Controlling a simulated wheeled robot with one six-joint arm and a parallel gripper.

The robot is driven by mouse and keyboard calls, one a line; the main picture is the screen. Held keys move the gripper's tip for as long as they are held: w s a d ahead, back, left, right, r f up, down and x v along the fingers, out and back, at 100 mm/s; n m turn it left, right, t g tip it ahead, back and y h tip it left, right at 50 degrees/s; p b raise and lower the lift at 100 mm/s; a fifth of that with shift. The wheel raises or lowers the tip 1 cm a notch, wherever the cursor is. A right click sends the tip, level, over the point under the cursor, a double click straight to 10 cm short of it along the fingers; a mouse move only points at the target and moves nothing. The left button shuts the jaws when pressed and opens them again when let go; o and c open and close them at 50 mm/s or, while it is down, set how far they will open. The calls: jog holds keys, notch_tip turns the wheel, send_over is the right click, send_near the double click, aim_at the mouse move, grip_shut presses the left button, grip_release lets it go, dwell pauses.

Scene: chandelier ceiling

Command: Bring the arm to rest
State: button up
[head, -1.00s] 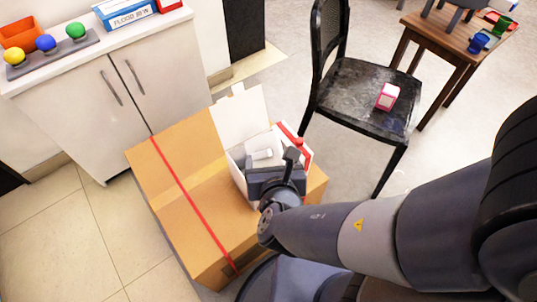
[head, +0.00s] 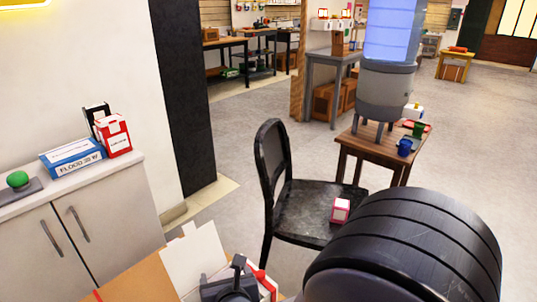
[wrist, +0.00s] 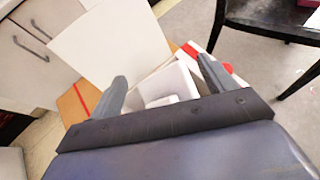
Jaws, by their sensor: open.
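My gripper (wrist: 160,85) is open in the wrist view, its two grey fingers apart with nothing held between them. It is above an open white box (wrist: 185,80), whose raised flap (wrist: 110,42) stands to the left. A small white item (wrist: 160,101) shows inside the box, below the fingers. In the head view my gripper (head: 230,280) shows only partly at the bottom edge, over the box with its white flap (head: 196,258). The box is on a large cardboard carton (head: 140,285). My arm covers the lower right of the head view.
A black chair (head: 300,208) with a small pink-and-white box (head: 340,210) on its seat stands beyond the carton. A wooden table (head: 375,152) carries a water dispenser (head: 388,90) and cups. A white cabinet (head: 90,230) stands at left. Open floor (head: 480,160) lies at right.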

jog(key=shift+r+p, duration=0.8)
jog(key=shift+r, duration=0.6)
